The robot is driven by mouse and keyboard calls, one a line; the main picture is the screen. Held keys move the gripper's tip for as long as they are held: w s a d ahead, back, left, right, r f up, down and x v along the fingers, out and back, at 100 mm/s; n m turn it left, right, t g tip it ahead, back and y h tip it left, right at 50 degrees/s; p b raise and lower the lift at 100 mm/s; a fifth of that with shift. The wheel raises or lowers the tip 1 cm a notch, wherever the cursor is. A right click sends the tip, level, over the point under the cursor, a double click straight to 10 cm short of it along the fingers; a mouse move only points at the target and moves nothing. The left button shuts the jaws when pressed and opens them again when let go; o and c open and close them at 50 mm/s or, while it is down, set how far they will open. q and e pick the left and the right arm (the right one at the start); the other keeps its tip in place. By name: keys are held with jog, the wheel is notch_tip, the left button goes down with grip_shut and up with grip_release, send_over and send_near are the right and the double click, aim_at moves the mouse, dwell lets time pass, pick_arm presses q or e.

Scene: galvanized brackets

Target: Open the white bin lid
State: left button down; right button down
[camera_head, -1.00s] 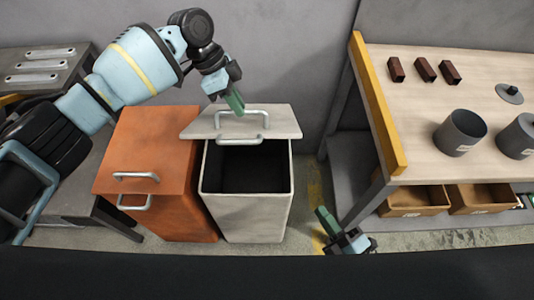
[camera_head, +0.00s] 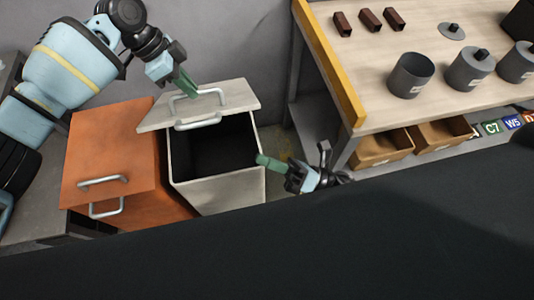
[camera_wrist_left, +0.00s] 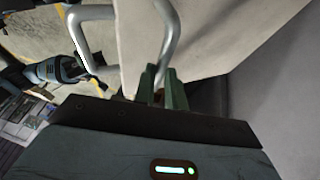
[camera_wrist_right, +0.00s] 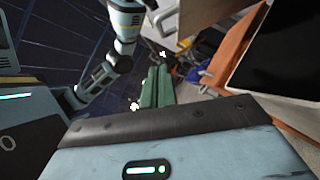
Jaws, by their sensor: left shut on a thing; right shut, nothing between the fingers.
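The white bin (camera_head: 222,190) stands beside the orange bin, its dark inside showing. Its pale lid (camera_head: 240,97) is raised at the back of the opening and tilted, with a metal handle (camera_head: 212,91) on it and another metal handle (camera_head: 198,123) at its front edge. My left gripper (camera_head: 187,86) is shut on the lid handle; in the left wrist view the green fingers (camera_wrist_left: 164,85) meet the metal bar (camera_wrist_left: 172,40) beside the lid panel. My right gripper (camera_head: 268,161) is shut and empty at the bin's right side; its closed fingers also show in the right wrist view (camera_wrist_right: 157,88).
The orange bin (camera_head: 110,150), with its lid closed, stands to the left. A workbench (camera_head: 440,50) at the right holds grey canisters (camera_head: 410,75) and several brown blocks (camera_head: 369,20). Cardboard trays (camera_head: 380,147) sit below it. A grey wall (camera_head: 235,40) is close behind the bins.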

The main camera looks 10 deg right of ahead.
pick_arm(q)
jog(key=shift+w+a+f, duration=0.15)
jog(key=shift+f, duration=0.1)
pick_arm(e)
jog(key=w+a+r, duration=0.5)
jog(key=w+a, duration=0.1)
jog(key=a, duration=0.1)
jog(key=shift+w, duration=0.1)
pick_arm(q)
jog(key=shift+f, duration=0.2)
pick_arm(e)
jog(key=shift+w+d+r, duration=0.15)
jog(key=shift+w+r, duration=0.7)
jog(key=shift+r, duration=0.25)
pick_arm(q)
jog(key=c, duration=1.5)
grip_release()
jog(key=shift+w, duration=0.1)
jog(key=shift+o, duration=0.2)
jog(key=shift+r, duration=0.1)
pick_arm(e)
jog(key=shift+w+f, duration=0.1)
jog(key=shift+f, duration=0.05)
